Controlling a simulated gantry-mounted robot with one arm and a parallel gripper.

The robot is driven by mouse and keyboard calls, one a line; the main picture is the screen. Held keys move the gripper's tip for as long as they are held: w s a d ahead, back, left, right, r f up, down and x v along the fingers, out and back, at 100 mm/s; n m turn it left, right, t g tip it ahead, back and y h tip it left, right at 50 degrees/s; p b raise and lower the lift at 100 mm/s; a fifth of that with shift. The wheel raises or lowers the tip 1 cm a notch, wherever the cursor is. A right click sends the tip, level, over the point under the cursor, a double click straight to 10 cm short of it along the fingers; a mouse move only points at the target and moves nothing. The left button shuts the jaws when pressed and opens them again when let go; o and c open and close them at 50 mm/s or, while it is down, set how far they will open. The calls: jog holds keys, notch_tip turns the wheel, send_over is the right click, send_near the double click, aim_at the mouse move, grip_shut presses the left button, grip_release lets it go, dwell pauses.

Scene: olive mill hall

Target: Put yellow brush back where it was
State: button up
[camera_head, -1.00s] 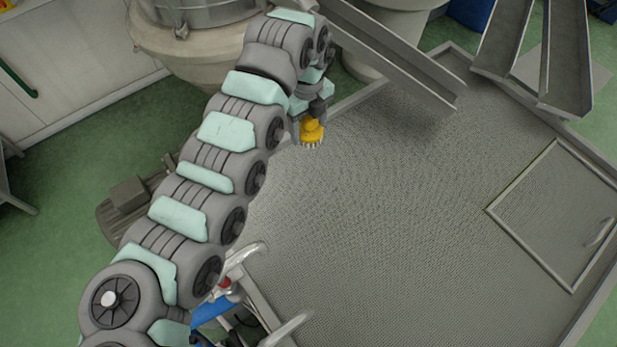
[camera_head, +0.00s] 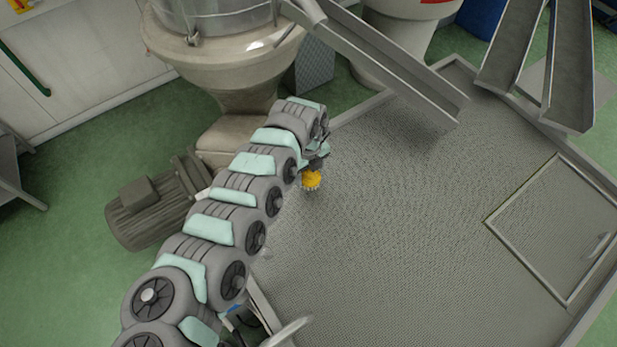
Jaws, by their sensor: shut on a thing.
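The yellow brush (camera_head: 312,180) shows just below the end of my arm, over the left part of the grey mesh platform (camera_head: 420,200). Pale bristles point down at its lower end. My gripper (camera_head: 313,167) is shut on the yellow brush, and the fingers are mostly hidden by the arm's last links. I cannot tell whether the bristles touch the platform or hang above it.
A beige mill machine (camera_head: 228,60) and a grey motor (camera_head: 155,210) stand left of the platform. Metal chutes (camera_head: 385,60) slope in from the back. A framed hatch (camera_head: 560,230) lies at the right. The platform's middle is clear.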

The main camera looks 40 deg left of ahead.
aim_at(309, 179)
notch_tip(309, 179, down, 3)
jog(key=shift+w+r, duration=0.1)
jog(key=shift+r, duration=0.05)
jog(key=shift+f, duration=0.4)
jog(key=shift+f, duration=0.15)
jog(key=o, duration=1.2)
notch_tip(309, 179, up, 12)
jog(key=shift+r+b, duration=0.2)
jog(key=shift+b, duration=0.95)
